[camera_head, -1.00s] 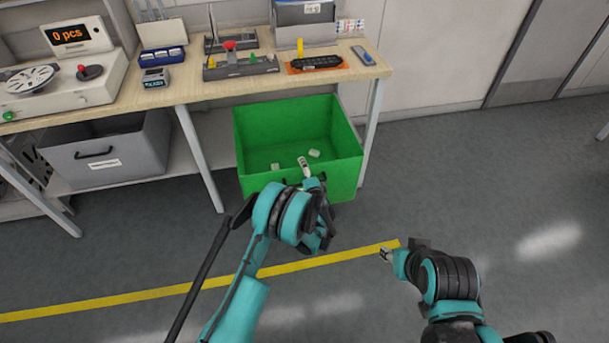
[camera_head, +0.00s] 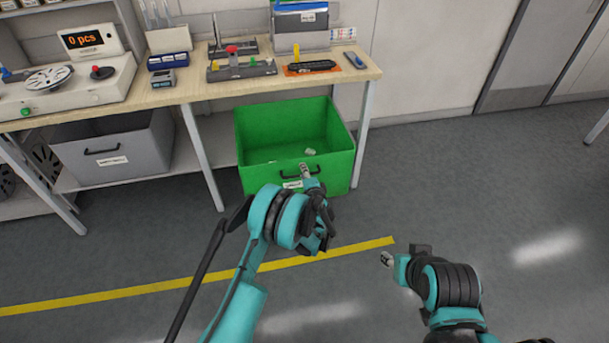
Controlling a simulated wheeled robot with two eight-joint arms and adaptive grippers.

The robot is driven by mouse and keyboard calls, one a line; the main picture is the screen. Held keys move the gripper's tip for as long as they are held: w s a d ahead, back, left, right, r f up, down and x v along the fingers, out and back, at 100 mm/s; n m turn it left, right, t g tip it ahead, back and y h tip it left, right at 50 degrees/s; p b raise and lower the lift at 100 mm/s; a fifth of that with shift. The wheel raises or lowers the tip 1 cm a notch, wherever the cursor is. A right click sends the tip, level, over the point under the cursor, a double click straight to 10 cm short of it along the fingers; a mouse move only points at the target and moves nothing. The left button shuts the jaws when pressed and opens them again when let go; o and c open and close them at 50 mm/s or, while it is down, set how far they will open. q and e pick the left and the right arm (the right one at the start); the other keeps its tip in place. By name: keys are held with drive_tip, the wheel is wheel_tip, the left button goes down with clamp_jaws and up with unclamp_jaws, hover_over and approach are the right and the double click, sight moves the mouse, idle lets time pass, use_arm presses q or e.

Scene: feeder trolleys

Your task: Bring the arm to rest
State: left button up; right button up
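My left arm comes in from the bottom left and bends in front of the green bin. Its gripper (camera_head: 305,171) shows small at the bin's front rim, in front of the handle; I cannot tell whether its fingers are open or shut. My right arm is at the bottom right over the floor. Its gripper (camera_head: 387,259) points left near the end of the yellow line; its finger state is too small to tell. I make out nothing held in either gripper.
The green bin (camera_head: 292,116) stands on the floor by the workbench (camera_head: 215,88), with small pale pieces (camera_head: 310,152) inside. A grey bin (camera_head: 140,152) sits on the shelf below the bench. A yellow line (camera_head: 150,288) crosses the floor. The floor at right is clear.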

use_arm(q)
drive_tip(key=shift+s+d+r, duration=0.1)
drive_tip(key=shift+s, duration=0.15)
idle(0.4)
drive_tip(key=s+a+r+n+g, duration=0.1)
drive_tip(key=s+a+r+n, duration=0.15)
drive_tip(key=s+r, duration=0.35)
drive_tip(key=s+a+r+n+g+h, duration=0.1)
drive_tip(key=s+a+r+n+g, duration=0.2)
drive_tip(key=r, duration=0.5)
drive_tip(key=s+a+r+n, duration=0.2)
drive_tip(key=s+a+r, duration=0.3)
drive_tip(key=r, duration=0.2)
drive_tip(key=s+n+g+h, duration=0.2)
drive_tip(key=s+n, duration=0.4)
drive_tip(key=s, duration=2.3)
drive_tip(key=shift+s+g+h, duration=0.3)
drive_tip(key=shift+g+h, duration=0.1)
drive_tip(key=shift+h, duration=0.5)
